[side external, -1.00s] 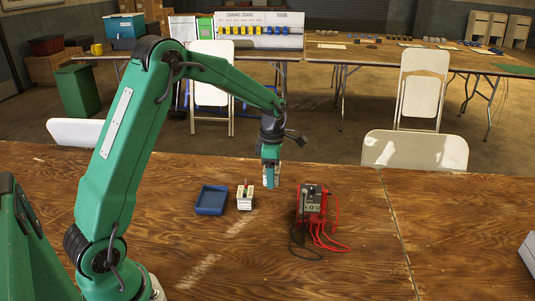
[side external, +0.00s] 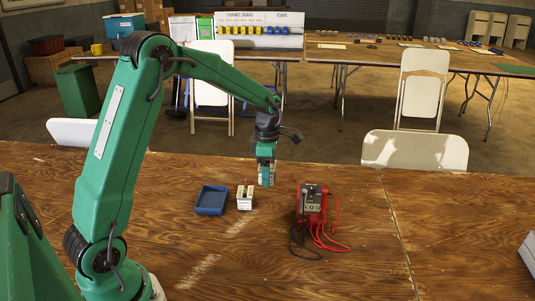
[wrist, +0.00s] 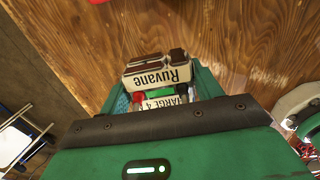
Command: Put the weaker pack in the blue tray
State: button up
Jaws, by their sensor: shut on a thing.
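My gripper (side external: 266,180) is shut on a pale pack and holds it above the table, between the other pack and the red meter. In the wrist view a white and brown pack (wrist: 158,73) marked "Ruvane" shows at the fingers, its lettering upside down. A label partly reading "ARGE 4" (wrist: 167,103) and a red spot show between the fingers. The other pack (side external: 245,200), white with a red part on top, stands on the table left of my gripper. The blue tray (side external: 211,211) lies just left of that pack and looks empty.
A red meter (side external: 311,202) with red and black leads stands to the right on the wooden table (side external: 350,260). A board marked "CHANNEL BOARD" (side external: 260,30) stands on a back table. The near table surface is largely clear.

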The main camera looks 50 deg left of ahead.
jog(key=s+r, duration=0.1)
jog(key=s, duration=1.1)
send_over(213, 201)
notch_tip(213, 201, down, 7)
jog(key=shift+s+r, duration=0.1)
jog(key=shift+r, duration=0.05)
jog(key=shift+f, duration=2)
jog(key=shift+f, duration=0.1)
jog(key=o, duration=1)
jog(key=shift+c, duration=0.2)
